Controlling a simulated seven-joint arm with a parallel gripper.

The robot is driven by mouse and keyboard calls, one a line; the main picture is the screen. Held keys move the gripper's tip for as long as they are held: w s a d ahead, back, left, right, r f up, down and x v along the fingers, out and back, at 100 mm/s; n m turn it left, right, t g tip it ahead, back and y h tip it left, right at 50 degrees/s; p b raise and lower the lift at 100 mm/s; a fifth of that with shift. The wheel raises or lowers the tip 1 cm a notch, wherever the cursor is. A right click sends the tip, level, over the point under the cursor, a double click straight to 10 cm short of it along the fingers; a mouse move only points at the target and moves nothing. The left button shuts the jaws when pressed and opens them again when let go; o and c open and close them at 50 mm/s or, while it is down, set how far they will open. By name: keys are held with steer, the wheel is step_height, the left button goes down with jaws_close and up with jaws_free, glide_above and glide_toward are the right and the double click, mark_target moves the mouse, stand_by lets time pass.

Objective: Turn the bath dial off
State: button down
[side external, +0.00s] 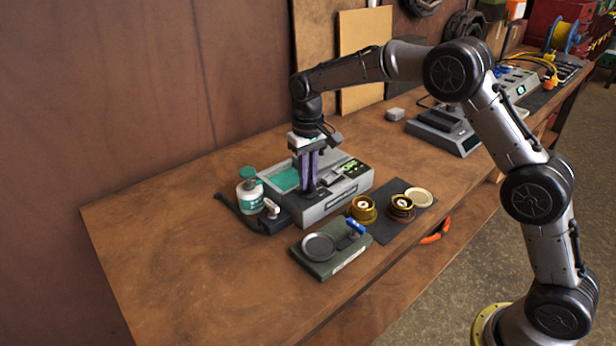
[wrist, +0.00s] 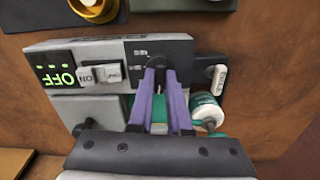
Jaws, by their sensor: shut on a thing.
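The bath (side external: 335,203) is a grey box unit on the bench with a teal-looking basin (side external: 285,179) at its back left. A green-lit display (wrist: 57,72) on it reads OFF, upside down in the wrist view. Beside the display is a pale rocker switch (wrist: 100,74) marked ON. My gripper (wrist: 160,68) points down at the dark panel (wrist: 180,50) of the bath. Its purple fingers are shut on the small dark dial there, which they mostly hide. My gripper also shows in the side view (side external: 310,188).
A teal-capped jar (side external: 249,190) stands close at the bath's left. A scale-like box (side external: 333,248) with a round pan sits in front. Brass-coloured pots (side external: 363,209) and a dish (side external: 419,197) lie on a dark mat at the right. The bench's left part is clear.

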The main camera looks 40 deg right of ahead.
steer(key=shift+r+n, duration=0.1)
steer(key=shift+n, duration=0.5)
steer(key=c, duration=0.9)
jaws_free()
steer(key=shift+o, duration=0.2)
step_height(320, 180, up, 14)
